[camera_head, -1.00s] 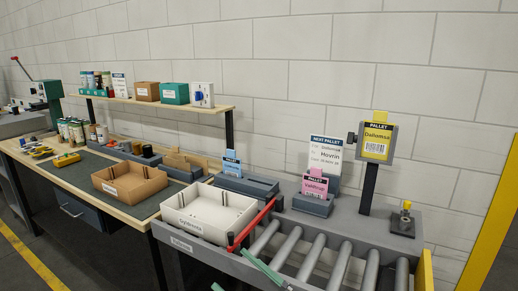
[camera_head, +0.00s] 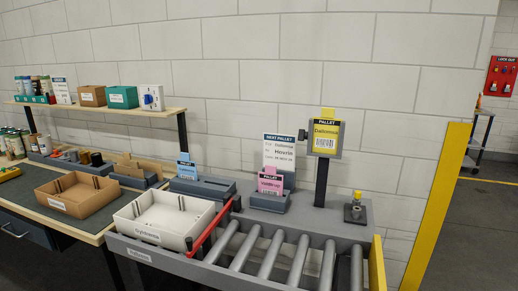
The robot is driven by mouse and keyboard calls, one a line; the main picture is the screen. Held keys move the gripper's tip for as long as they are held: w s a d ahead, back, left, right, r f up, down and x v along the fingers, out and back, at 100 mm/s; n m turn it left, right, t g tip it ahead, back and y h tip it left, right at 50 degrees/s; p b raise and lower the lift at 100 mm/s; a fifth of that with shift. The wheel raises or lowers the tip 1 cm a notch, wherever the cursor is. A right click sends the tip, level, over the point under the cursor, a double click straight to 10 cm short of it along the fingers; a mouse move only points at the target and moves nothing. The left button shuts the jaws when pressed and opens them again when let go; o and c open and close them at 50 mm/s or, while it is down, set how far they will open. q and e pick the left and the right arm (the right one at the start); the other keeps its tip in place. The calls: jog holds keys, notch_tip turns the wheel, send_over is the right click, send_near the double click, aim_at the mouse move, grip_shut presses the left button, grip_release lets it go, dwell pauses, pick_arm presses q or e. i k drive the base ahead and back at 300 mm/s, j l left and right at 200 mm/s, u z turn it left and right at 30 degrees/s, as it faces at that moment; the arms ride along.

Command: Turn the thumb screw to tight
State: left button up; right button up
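A small dark knob (camera_head: 302,134), which looks like the thumb screw, sticks out from the left side of the sign holder. Whether it is tight or loose cannot be told at this size. The sign holder (camera_head: 340,140) stands on a dark post (camera_head: 321,182) and holds a yellow "PALLET" card (camera_head: 326,136) with a barcode. Neither of my grippers is in view.
The roller conveyor (camera_head: 270,255) lies in front of the post, with a red bar (camera_head: 210,230) at its left. A white tray (camera_head: 165,240) and brown tray (camera_head: 75,210) sit left. A yellow-topped device (camera_head: 355,212) stands right of the post. A yellow pillar (camera_head: 436,205) is further right.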

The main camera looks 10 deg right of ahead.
aim_at(303, 135)
jog(key=i+j, duration=0.15)
jog(key=j, duration=0.2)
jog(key=i+j, duration=0.15)
jog(key=j, duration=0.2)
jog(key=i+j, duration=0.1)
jog(key=j, duration=0.25)
jog(key=i+j, duration=0.15)
jog(key=j, duration=0.25)
jog(key=i+j+z, duration=0.1)
jog(key=j+z, duration=0.15)
jog(key=z, duration=0.15)
jog(key=j+z, duration=0.35)
jog(key=z, duration=0.7)
jog(key=i+l, duration=0.05)
